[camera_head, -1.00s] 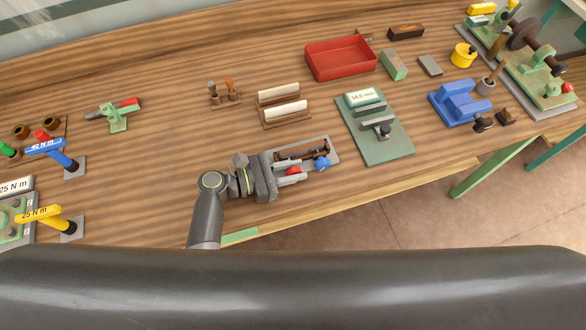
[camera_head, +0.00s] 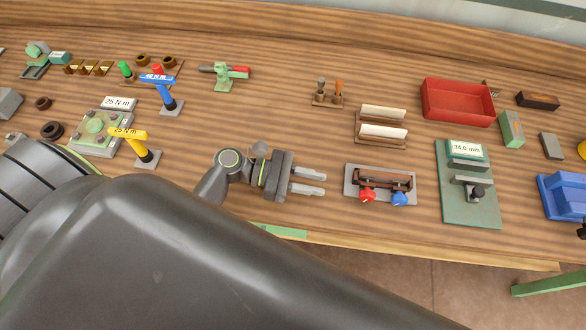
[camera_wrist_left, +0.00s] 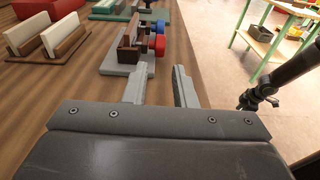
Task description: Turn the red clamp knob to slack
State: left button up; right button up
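The red clamp knob (camera_head: 367,196) sits on the front side of a small brown clamp fixture (camera_head: 384,180) on a grey base plate (camera_head: 350,183). A blue knob (camera_head: 399,199) sits to its right on the same fixture. In the left wrist view the red knob (camera_wrist_left: 160,45) and blue knob (camera_wrist_left: 160,27) show beyond the fingers. My left gripper (camera_head: 325,183) is left of the fixture, its fingers apart and empty, pointing toward the red knob with a gap between. My right gripper does not show.
Two pale blocks on brown holders (camera_head: 383,131) stand behind the fixture. A green gauge plate (camera_head: 470,200) with a display is to the right. Yellow (camera_head: 128,134) and blue (camera_head: 158,80) torque tools stand at left. The bench's front edge runs close in front.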

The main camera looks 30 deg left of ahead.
pick_arm(q)
jog(key=shift+b+v, duration=0.35)
jog(key=shift+v, duration=2)
jog(key=o, duration=0.3)
jog(key=shift+d, duration=0.1)
